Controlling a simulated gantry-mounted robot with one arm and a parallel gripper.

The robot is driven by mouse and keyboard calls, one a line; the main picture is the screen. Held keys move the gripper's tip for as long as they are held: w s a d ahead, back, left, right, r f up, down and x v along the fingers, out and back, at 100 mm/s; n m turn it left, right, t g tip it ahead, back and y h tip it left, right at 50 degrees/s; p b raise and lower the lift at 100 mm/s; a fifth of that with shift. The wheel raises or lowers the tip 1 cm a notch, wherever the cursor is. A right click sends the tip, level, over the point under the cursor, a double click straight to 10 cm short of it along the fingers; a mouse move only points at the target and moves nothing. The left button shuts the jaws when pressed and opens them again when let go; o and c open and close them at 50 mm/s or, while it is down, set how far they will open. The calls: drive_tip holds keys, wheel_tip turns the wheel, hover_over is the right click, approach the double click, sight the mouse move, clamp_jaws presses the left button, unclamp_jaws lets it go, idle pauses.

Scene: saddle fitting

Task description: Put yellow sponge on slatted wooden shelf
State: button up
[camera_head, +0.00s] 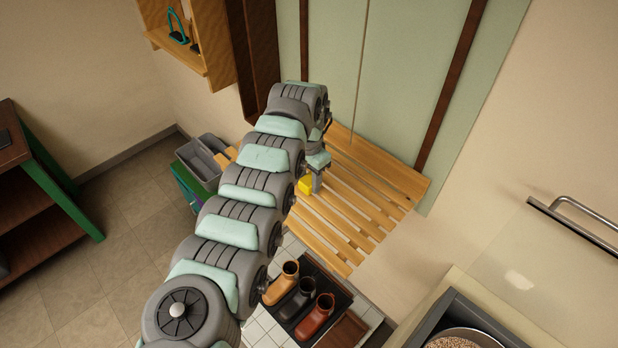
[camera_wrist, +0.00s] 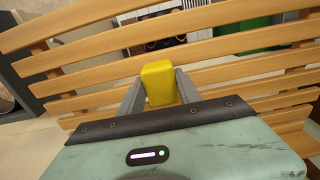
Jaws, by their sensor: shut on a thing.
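The yellow sponge (camera_wrist: 159,84) is a small block between the two fingers of my gripper (camera_wrist: 158,90) in the wrist view. The fingers are shut on its sides. The slatted wooden shelf (camera_wrist: 228,44) lies behind and below the sponge in that view. In the head view, the sponge (camera_head: 305,185) shows beside my gripper (camera_head: 316,185), partly hidden by my arm, over the left part of the slatted shelf (camera_head: 375,182). I cannot tell whether the sponge touches the slats.
A dark tray with several boots (camera_head: 300,300) stands below the shelf. A grey bin (camera_head: 203,158) is left of the shelf. A wooden wall cabinet (camera_head: 192,40) hangs at upper left. The shelf's right slats are bare. A metal rail (camera_head: 585,222) is at right.

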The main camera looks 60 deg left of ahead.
sight(309, 179)
drive_tip(key=shift+f, duration=0.15)
drive_tip(key=o, duration=1.2)
wheel_tip(309, 179, up, 12)
drive_tip(key=b, duration=0.3)
drive_tip(key=shift+r, duration=0.2)
